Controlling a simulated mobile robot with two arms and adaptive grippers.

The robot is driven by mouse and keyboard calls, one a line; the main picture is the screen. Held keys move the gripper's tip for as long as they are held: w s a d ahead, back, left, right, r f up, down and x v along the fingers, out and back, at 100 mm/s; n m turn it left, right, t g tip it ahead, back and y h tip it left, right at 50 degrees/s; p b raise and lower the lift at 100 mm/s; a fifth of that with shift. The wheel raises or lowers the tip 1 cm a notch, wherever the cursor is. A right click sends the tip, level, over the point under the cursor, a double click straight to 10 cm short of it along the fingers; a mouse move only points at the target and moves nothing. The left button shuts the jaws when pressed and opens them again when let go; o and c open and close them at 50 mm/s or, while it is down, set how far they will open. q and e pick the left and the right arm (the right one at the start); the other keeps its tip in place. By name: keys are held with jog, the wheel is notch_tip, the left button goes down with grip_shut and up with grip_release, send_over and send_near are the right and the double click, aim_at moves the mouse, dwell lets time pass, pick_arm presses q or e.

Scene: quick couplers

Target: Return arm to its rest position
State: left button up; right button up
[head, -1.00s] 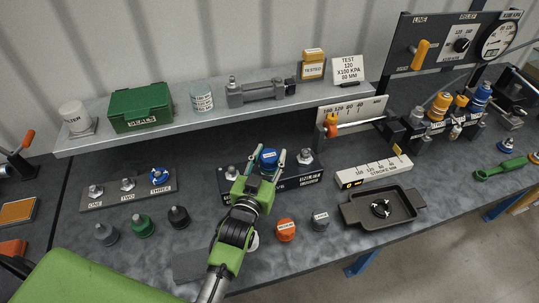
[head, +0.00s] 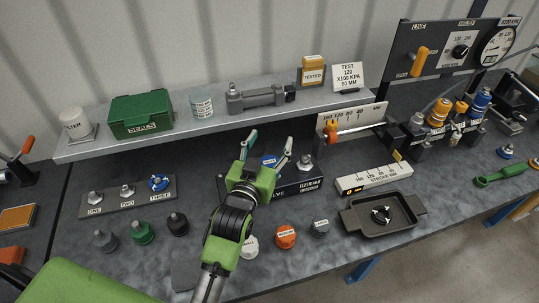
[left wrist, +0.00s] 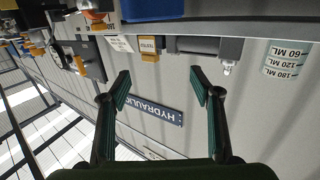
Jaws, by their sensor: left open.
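My left gripper (head: 268,143) is open and empty, raised above the black block (head: 296,185) in the middle of the bench. A blue cap (head: 268,160) sits on that block and shows between the fingers, partly hidden by them. In the left wrist view the two fingers of my left gripper (left wrist: 160,80) stand wide apart with nothing between them. A metal fitting (head: 305,162) stands on the block to the right of the blue cap. My right gripper is in neither view.
The shelf behind holds a green box (head: 141,112), a marked cup (head: 201,103) and a clamp-like device (head: 258,97). Orange (head: 286,237) and grey (head: 320,228) caps lie in front of the block. A dark tray (head: 350,222) stands to the right.

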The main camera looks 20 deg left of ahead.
pick_arm(q)
jog(key=shift+r, duration=0.85)
